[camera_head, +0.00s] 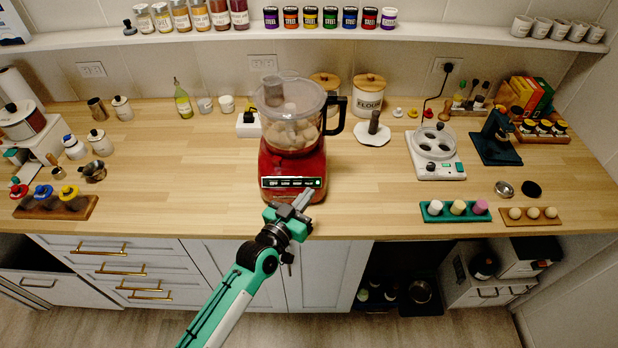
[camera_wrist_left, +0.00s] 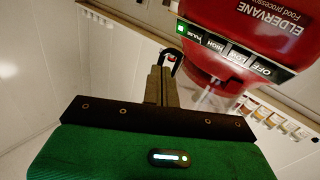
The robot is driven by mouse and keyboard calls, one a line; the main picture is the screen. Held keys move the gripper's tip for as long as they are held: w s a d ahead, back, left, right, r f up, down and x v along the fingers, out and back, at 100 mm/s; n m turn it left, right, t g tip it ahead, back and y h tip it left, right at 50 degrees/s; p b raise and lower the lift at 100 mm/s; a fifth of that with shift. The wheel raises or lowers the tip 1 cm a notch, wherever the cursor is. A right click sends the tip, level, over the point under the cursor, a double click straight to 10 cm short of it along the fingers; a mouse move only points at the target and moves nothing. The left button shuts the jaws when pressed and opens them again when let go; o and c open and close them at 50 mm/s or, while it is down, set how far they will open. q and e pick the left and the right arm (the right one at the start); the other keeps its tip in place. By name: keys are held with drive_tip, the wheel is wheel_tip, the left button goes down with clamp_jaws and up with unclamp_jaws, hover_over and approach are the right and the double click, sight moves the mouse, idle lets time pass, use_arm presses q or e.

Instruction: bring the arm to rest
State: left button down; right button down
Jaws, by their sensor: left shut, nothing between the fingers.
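My left gripper (camera_head: 304,198) is in front of the red food processor (camera_head: 292,165), at the right part of its button panel. Its fingers are shut with nothing between them. In the left wrist view the shut fingers (camera_wrist_left: 161,86) point toward the food processor (camera_wrist_left: 235,20), close to the panel end with the PULSE label. A small green light shows at that end. I cannot tell whether the fingertips touch the panel. The processor's clear bowl (camera_head: 290,125) holds several pale round pieces under its lid. My right gripper is not in view.
The wooden counter (camera_head: 370,205) is clear to the right of the processor. A green tray (camera_head: 455,217) and a wooden egg holder (camera_head: 531,224) sit near the front edge. A white appliance (camera_head: 436,153) stands behind them. A wooden rack (camera_head: 55,208) is far left.

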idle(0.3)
use_arm(q)
drive_tip(key=shift+s, duration=0.1)
idle(0.3)
drive_tip(key=s+a+f+n+g+y, duration=0.25)
drive_tip(key=s+a+g+y, duration=0.3)
drive_tip(key=s+a, duration=0.75)
drive_tip(key=s+a+f+n+g+y, duration=0.1)
drive_tip(key=s+a+f+g+y, duration=0.25)
drive_tip(key=s+a+g, duration=0.9)
drive_tip(key=s+d+f+t+b, duration=0.1)
drive_tip(key=s+d+f+t, duration=0.1)
drive_tip(key=f, duration=1.4)
drive_tip(key=s+d+f+t+b, duration=0.1)
drive_tip(key=s+d+f+t, duration=0.15)
drive_tip(key=f, duration=1.45)
drive_tip(key=s+a+f+b, duration=0.1)
drive_tip(key=s+a+f, duration=0.1)
drive_tip(key=s+f, duration=0.7)
drive_tip(key=s+a+f, duration=0.2)
drive_tip(key=s+f, duration=0.8)
drive_tip(key=f, duration=0.1)
drive_tip(key=shift+s+a+f+m+g+y+b, duration=0.15)
drive_tip(key=shift+a+f+m+g+y+b, duration=0.05)
drive_tip(key=shift+f+m+g+y+b, duration=0.2)
